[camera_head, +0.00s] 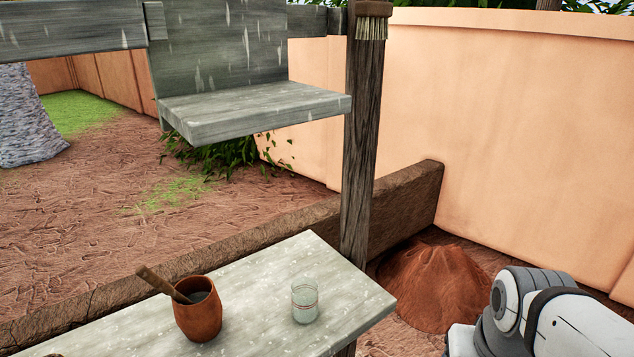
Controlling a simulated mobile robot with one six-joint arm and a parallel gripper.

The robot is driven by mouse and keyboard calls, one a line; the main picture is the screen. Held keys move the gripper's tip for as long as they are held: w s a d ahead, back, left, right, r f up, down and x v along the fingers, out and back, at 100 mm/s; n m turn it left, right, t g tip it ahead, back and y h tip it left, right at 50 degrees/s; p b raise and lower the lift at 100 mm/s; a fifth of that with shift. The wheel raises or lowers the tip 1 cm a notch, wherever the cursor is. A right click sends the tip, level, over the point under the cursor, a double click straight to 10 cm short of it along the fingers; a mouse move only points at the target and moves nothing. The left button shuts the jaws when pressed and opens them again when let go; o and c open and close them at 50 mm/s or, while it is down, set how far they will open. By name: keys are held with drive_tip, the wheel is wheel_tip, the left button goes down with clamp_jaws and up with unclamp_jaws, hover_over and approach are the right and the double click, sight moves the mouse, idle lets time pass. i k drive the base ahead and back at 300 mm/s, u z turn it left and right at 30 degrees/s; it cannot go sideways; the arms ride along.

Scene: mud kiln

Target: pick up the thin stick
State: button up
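A thin brown stick (160,284) leans in a reddish-brown clay cup (198,318) on the grey table (262,268). Its upper end sticks out over the cup's rim toward the upper left. Its lower end is hidden inside the cup. Part of my white and grey arm shows at the lower right, to the right of the table and apart from the cup. My gripper is not in view.
A small clear glass (305,303) stands on the table right of the cup. A wooden post (361,140) rises behind the table and carries a brush (373,20). A grey shelf (255,110) overhangs behind. A red-brown soil mound (436,285) lies right.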

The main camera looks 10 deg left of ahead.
sight(145, 275)
drive_tip(key=u, duration=1.8)
